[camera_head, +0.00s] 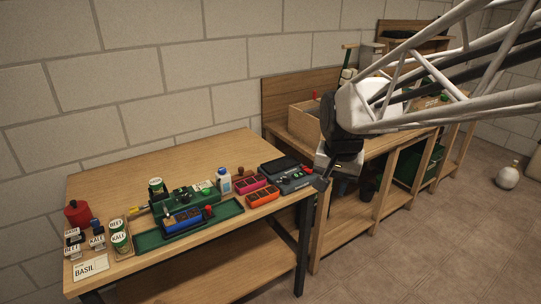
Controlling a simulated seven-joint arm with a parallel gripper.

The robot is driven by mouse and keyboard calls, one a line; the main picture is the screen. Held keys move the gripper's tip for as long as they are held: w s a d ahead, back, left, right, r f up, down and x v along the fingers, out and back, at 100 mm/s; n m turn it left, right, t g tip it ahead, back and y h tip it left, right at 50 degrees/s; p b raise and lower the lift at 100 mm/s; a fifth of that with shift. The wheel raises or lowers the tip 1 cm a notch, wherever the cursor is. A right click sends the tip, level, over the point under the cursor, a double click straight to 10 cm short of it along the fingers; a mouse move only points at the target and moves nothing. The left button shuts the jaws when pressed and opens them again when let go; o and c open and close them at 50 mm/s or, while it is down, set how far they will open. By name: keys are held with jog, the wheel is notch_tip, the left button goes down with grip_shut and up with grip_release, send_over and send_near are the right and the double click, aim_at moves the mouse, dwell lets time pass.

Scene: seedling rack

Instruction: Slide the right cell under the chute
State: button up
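A blue seedling cell block (183,220) with dark cells sits in a long green tray (229,208) on the wooden table. A pink cell block (249,184) and an orange cell block (263,197) sit side by side to its right. A green device (182,198) with small fittings stands just behind the blue block; I cannot tell which part is the chute. My gripper (322,184) hangs by the table's right edge, right of the orange block and apart from the cells. Its fingers are small and dark, so its opening is unclear.
A card reading BASIL (91,268) lies at the front left, near labelled KALE and BEET tins (120,240) and a red pot (77,213). A white bottle (224,180) and a black scale-like device (287,173) stand behind. The table's back left is clear.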

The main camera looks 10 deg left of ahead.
jog(key=w+a+f+m, duration=0.1)
jog(key=w+a+f, duration=0.3)
jog(key=a, duration=0.5)
jog(key=w+a+f, duration=0.2)
jog(key=w+a, duration=0.3)
jog(key=a, duration=0.3)
jog(key=m+g, duration=0.1)
send_over(208, 207)
notch_tip(208, 207, down, 10)
jog(key=shift+d+f, duration=0.1)
jog(key=shift+f, duration=0.05)
jog(key=shift+f, duration=3.9)
grip_shut()
